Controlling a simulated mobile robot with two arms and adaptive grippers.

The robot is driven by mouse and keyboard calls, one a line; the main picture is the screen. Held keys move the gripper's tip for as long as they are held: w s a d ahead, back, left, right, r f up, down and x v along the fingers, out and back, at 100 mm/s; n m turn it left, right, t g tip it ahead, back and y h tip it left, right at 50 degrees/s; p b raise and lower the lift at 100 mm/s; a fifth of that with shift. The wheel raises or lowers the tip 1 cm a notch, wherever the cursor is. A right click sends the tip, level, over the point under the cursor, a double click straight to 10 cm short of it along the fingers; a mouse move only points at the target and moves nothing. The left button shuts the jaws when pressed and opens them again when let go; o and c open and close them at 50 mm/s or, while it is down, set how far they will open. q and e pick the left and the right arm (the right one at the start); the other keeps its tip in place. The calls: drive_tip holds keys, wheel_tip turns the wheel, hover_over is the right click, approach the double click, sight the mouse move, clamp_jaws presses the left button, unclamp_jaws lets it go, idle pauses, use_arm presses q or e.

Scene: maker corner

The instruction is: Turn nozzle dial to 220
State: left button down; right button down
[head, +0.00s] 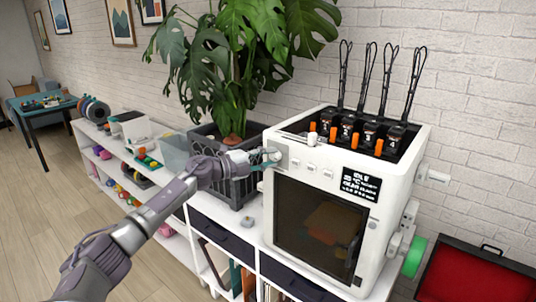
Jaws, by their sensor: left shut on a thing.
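The white 3D printer (324,180) stands on a low cabinet, its front facing left and toward me. My left gripper (268,160) reaches in from the left to the upper left corner of the printer's front. It is shut on a small round light-grey dial (274,154) there. The fingers partly cover the dial, and its marks and pointer are too small to read. A dark display (360,184) with white text is at the right of the front panel; its text is not readable. My right gripper is not in view.
A big leafy plant in a dark planter (247,190) stands close behind my left gripper. Several black modules with orange tabs (369,132) fill the printer's top. An open red-lined case (470,275) is at lower right.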

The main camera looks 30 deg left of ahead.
use_arm(q)
drive_tip(key=m+p, duration=0.1)
drive_tip(key=m+g+p, duration=0.1)
drive_tip(key=shift+d+r+m+y, duration=0.1)
drive_tip(key=shift+r+m+y, duration=0.1)
drive_tip(key=shift+m+y, duration=0.2)
drive_tip(key=shift+m+p, duration=0.3)
drive_tip(key=shift+p, duration=0.1)
drive_tip(key=shift+f, duration=0.1)
drive_tip(key=c, duration=0.8)
unclamp_jaws()
